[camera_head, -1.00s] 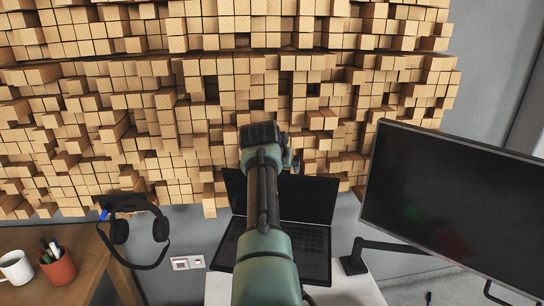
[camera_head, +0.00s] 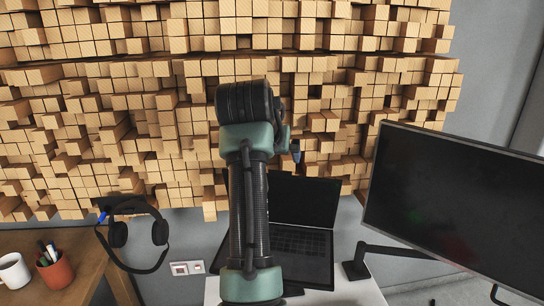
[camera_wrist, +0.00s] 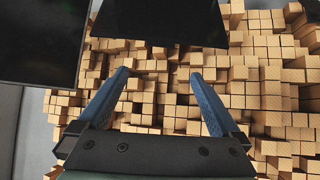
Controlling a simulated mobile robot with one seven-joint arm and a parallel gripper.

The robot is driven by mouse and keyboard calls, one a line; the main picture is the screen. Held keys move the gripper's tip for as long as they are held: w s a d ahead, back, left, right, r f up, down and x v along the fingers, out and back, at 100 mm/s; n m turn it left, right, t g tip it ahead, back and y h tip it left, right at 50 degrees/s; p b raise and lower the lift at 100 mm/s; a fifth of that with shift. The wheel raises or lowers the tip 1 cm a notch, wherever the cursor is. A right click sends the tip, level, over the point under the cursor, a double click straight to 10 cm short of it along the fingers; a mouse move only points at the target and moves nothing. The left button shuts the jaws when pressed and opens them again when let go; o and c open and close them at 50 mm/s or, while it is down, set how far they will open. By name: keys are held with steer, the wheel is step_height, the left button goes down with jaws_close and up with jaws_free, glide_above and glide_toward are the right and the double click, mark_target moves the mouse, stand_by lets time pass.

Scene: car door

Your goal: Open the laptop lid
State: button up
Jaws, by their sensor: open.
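The laptop stands open on a white desk in the head view. Its black lid (camera_head: 303,200) is raised with the dark screen facing me, and its keyboard base (camera_head: 300,243) lies flat. My arm covers the laptop's left part. In the wrist view the dark lid (camera_wrist: 158,20) shows at the top centre, beyond the fingertips. My gripper (camera_wrist: 160,76) is open and empty, with its two blue fingers wide apart and apart from the lid in that picture. In the head view only a small blue part of it shows above the lid, beside my arm.
A large monitor (camera_head: 458,195) on a black arm stands right of the laptop; it also shows in the wrist view (camera_wrist: 42,40). A wooden-block wall (camera_head: 130,90) is behind. At left are headphones (camera_head: 118,234), a pen cup (camera_head: 56,270) and a white mug (camera_head: 14,270).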

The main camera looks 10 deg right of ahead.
steer(key=shift+s+a+r, duration=0.1)
steer(key=shift+s+r, duration=0.05)
steer(key=shift+c, duration=1)
steer(key=a+f+t+b, duration=0.1)
steer(key=f+b, duration=0.1)
steer(key=w+a+f+t+b, duration=0.1)
steer(key=f+b, duration=0.1)
steer(key=w+a+f+t+b, duration=0.1)
steer(key=f+b, duration=0.2)
steer(key=shift+a+t, duration=0.3)
steer(key=shift+a, duration=0.1)
steer(key=c, duration=1)
steer(key=f+b, duration=0.1)
steer(key=f+t+b, duration=0.2)
steer(key=b, duration=0.1)
steer(key=shift+s+a+f, duration=0.2)
steer(key=shift+a+f, duration=0.05)
steer(key=shift+f, duration=0.05)
jaws_close()
steer(key=t+h+b, duration=0.4)
steer(key=t+b, duration=0.1)
steer(key=b, duration=0.2)
glide_toward(280, 173)
steer(key=x, duration=0.7)
steer(key=shift+s+r, duration=0.1)
